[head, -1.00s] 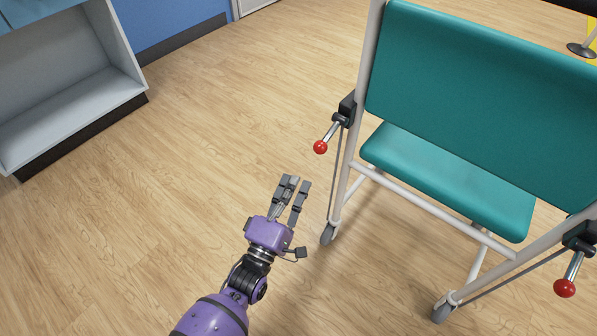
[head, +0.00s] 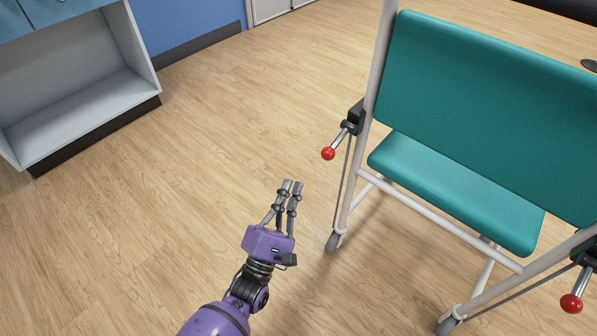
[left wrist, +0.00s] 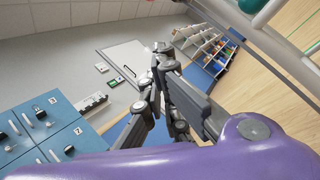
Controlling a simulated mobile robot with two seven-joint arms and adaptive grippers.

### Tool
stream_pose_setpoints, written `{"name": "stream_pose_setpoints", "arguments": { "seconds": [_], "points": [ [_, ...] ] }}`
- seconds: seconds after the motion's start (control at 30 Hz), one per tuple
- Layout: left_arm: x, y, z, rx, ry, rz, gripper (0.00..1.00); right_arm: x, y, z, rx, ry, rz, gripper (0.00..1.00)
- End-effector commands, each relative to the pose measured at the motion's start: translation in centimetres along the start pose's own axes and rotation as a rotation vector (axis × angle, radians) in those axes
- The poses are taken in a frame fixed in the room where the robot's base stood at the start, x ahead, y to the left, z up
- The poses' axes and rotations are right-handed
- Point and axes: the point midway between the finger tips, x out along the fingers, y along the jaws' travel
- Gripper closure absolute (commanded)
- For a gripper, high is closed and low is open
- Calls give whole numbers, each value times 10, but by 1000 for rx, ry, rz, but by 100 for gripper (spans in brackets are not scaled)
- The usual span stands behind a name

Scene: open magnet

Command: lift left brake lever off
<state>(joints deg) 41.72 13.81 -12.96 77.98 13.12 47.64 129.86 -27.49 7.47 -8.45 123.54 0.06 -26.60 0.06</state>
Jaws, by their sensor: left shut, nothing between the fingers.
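The left brake lever (head: 339,139) sticks out from a black bracket on the chair's left post in the head view. It is a short metal rod with a red ball knob and points down and to the left. My left gripper (head: 292,186) is purple with grey fingers. It is shut and empty, below and left of the red knob in the picture, and apart from it. Its fingers (left wrist: 160,75) also show in the left wrist view. My right gripper is not in view.
The chair with teal back (head: 490,110) and seat (head: 455,190) stands on small wheels at the right. A second red-knobbed lever (head: 572,303) is on its right post. A grey open cabinet (head: 75,95) stands at upper left. The wooden floor between is clear.

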Motion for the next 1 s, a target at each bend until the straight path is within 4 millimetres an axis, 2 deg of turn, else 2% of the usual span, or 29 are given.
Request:
{"name": "stream_pose_setpoints", "arguments": {
  "seconds": [0.47, 0.7, 1.0],
  "points": [
    [94, -1, 0, -1, -1, 2, 100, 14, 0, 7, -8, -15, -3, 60],
    [81, 0, 31, -1, 1, 1, 100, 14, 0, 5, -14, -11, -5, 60],
    [79, 0, 38, 1, 0, 0, 100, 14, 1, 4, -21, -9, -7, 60]
  ]
}}
